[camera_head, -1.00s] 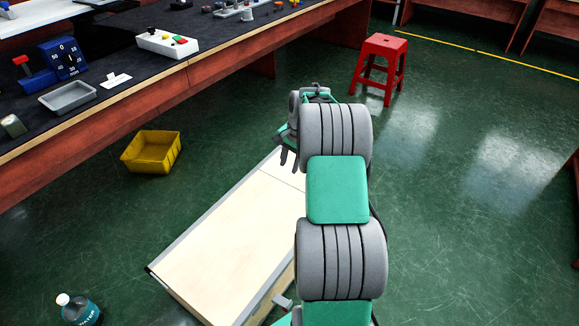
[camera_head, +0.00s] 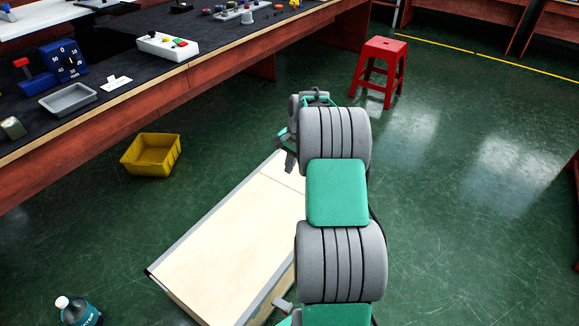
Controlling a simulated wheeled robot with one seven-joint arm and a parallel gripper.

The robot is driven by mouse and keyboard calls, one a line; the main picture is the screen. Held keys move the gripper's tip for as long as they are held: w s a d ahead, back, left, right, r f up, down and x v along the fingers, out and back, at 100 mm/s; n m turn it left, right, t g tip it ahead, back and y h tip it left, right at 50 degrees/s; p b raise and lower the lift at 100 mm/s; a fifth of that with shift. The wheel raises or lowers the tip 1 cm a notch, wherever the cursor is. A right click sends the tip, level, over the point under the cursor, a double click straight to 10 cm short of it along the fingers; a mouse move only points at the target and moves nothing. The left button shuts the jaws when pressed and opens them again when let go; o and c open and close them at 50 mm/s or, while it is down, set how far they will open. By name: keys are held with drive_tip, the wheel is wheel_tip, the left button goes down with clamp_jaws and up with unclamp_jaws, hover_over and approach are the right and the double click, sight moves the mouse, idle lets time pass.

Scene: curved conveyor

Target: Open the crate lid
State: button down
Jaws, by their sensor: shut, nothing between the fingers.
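The crate (camera_head: 172,292) stands on the green floor in front of me, a long box with grey metal edging. Its pale wooden lid (camera_head: 228,240) lies flat on top and looks closed. A seam crosses the top near its far end. My gripper (camera_head: 289,168) is over the far end of the crate, with its fingers pointing down and close together, holding nothing visible. My arm hides the crate's right far part. I cannot tell whether the fingertips touch the lid. A grey latch-like fitting (camera_head: 282,305) shows at the crate's near right side.
A yellow bin (camera_head: 152,155) sits on the floor left of the crate. A bottle (camera_head: 77,311) stands at the near left. A red stool (camera_head: 380,70) stands beyond my arm. A long workbench (camera_head: 215,65) runs along the left. The floor on the right is clear.

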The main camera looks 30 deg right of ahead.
idle(0.9)
drive_tip(key=c, duration=1.5)
unclamp_jaws()
drive_tip(key=r, duration=0.2)
drive_tip(key=s+r+p, duration=0.1)
drive_tip(key=r, duration=0.2)
drive_tip(key=r+p, duration=0.1)
drive_tip(key=r, duration=0.1)
drive_tip(key=shift+s+d+r, duration=0.2)
drive_tip(key=shift+d+r, duration=0.05)
drive_tip(key=shift+r, duration=0.1)
drive_tip(key=shift+c, duration=0.2)
